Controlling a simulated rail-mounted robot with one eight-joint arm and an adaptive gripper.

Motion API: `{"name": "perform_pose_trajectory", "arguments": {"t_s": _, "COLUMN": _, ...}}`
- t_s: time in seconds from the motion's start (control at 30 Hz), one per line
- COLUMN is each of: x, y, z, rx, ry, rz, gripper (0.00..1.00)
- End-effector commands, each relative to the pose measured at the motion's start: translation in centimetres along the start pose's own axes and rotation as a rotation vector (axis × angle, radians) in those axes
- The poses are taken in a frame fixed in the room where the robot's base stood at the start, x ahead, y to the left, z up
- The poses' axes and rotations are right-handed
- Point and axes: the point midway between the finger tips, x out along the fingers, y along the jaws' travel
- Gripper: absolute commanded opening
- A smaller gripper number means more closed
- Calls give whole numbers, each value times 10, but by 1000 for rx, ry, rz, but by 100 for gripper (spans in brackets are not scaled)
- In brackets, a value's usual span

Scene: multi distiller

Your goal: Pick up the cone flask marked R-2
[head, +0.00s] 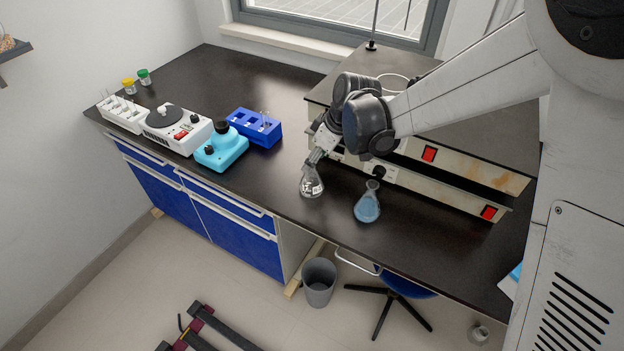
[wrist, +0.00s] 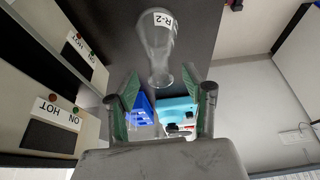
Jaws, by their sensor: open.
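The clear cone flask with the R-2 label (wrist: 158,38) stands on the dark bench, and its label is readable in the wrist view. In the head view the same flask (head: 312,186) is near the front edge, directly below my gripper (head: 317,157). In the wrist view my gripper (wrist: 160,76) is open, with green-faced fingers to either side of the line of the flask's neck. The fingertips are close to the mouth end; I cannot tell whether they touch it. A second cone flask with blue liquid (head: 367,207) stands to the right.
White distiller units with red switches (head: 429,154) stand behind and right. A blue rack (head: 254,128), a cyan device (head: 221,150) and a white device (head: 178,129) stand to the left. Bench surface between the rack and the R-2 flask is clear. A bin (head: 319,282) stands on the floor.

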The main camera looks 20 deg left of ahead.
Motion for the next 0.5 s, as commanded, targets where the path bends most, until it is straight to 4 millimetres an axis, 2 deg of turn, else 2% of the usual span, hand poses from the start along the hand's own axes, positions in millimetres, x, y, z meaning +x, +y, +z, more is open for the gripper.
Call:
{"name": "perform_pose_trajectory", "arguments": {"t_s": 0.2, "x": 24, "y": 0, "z": 0, "rx": 1, "ry": 0, "rz": 0, "gripper": 45}}
{"name": "perform_pose_trajectory", "arguments": {"t_s": 0.5, "x": 28, "y": 0, "z": 0, "rx": 1, "ry": 0, "rz": 0, "gripper": 45}}
